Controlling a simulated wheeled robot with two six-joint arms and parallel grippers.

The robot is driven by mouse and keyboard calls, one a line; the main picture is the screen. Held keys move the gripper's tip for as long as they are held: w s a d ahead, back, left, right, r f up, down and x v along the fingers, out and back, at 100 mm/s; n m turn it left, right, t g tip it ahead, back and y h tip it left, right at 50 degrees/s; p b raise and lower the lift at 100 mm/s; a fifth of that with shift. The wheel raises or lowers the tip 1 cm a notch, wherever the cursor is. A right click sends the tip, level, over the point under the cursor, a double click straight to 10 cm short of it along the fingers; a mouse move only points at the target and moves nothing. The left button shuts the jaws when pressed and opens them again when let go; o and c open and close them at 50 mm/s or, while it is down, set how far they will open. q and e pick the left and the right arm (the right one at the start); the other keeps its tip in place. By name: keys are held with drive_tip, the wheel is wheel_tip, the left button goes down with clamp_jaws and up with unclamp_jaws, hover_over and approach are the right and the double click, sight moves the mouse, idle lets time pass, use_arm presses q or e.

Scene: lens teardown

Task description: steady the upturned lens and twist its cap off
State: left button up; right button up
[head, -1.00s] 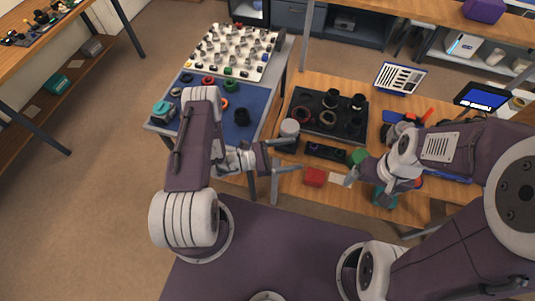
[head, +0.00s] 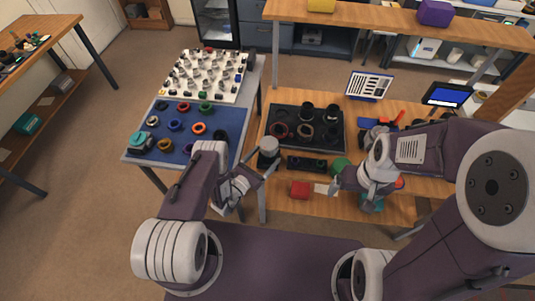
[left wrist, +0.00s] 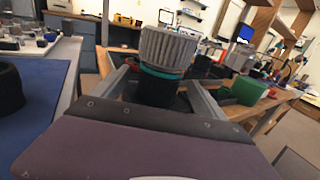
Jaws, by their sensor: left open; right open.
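The upturned lens (head: 268,160) stands upright near the left edge of the wooden table, its black body topped by a ribbed grey cap (head: 269,145). In the left wrist view the cap (left wrist: 169,48) sits above a teal ring, with the dark lens body (left wrist: 156,92) below. My left gripper (head: 264,170) is open, with one finger on each side of the lens body in the wrist view (left wrist: 160,88). I cannot tell whether either finger touches it. My right gripper (head: 333,189) is open and empty, right of the lens near the table's front. The lens base is hidden.
A black tray (head: 325,144) with several dark rings lies behind the lens. A dark bar-like holder (head: 306,164), a red block (head: 300,190) and a green round piece (head: 340,166) are to its right. A blue mat (head: 160,112) with several rings lies left, across a gap.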

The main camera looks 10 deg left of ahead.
use_arm(q)
drive_tip(key=shift+x, duration=1.5)
